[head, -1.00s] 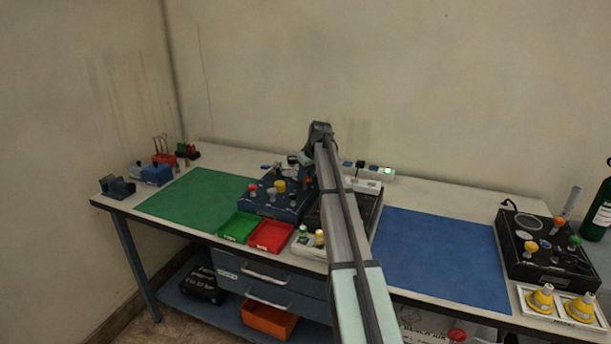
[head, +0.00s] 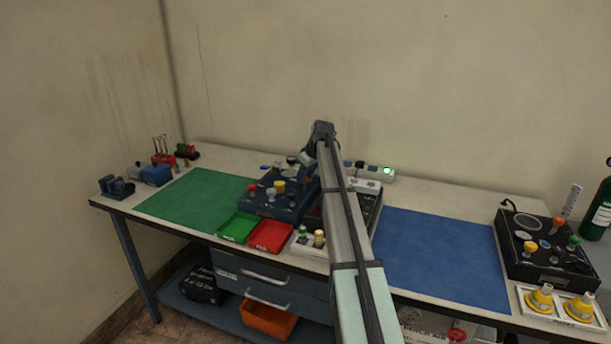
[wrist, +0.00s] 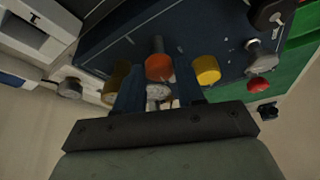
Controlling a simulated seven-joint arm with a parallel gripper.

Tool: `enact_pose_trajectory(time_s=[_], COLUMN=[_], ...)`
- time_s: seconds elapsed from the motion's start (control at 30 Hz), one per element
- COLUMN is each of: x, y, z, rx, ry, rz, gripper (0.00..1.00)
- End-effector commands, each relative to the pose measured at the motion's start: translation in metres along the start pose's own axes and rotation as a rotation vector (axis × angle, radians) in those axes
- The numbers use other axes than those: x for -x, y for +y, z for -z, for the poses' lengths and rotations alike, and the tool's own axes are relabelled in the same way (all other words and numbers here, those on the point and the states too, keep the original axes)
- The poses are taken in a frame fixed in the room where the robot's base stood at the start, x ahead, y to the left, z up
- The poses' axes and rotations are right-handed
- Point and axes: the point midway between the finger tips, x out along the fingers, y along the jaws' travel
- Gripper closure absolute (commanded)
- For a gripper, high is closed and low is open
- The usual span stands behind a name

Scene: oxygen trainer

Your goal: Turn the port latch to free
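The dark blue trainer panel (head: 262,207) stands right of the green mat in the head view and fills the upper part of the wrist view (wrist: 120,45). In the wrist view an orange knob (wrist: 158,67), a yellow knob (wrist: 207,70) and a red knob (wrist: 262,87) stand out from it. A silver round part (wrist: 158,93) shows between my fingers. I cannot tell which part is the port latch. My gripper (wrist: 158,80) is over the panel, its two fingers apart, with the orange knob and silver part between them in the picture. Contact cannot be made out.
Green (head: 238,227) and red (head: 270,236) trays and a white holder with small bottles sit at the front edge. A blue mat (head: 440,255) lies clear to the right. A black panel (head: 545,262) is at the far right.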

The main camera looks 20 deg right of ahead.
Motion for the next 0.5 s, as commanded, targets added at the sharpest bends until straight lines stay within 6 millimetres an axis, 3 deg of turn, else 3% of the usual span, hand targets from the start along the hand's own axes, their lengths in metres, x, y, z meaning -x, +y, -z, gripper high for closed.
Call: enact_pose_trajectory(time_s=[0.2,0.5], x=[0.0000,0.0034], y=[0.0001,0.0003], z=[0.0001,0.0000], rx=[-0.001,-0.001], ry=[0.000,0.001], rz=[-0.001,-0.001], gripper=[0.43,0.43])
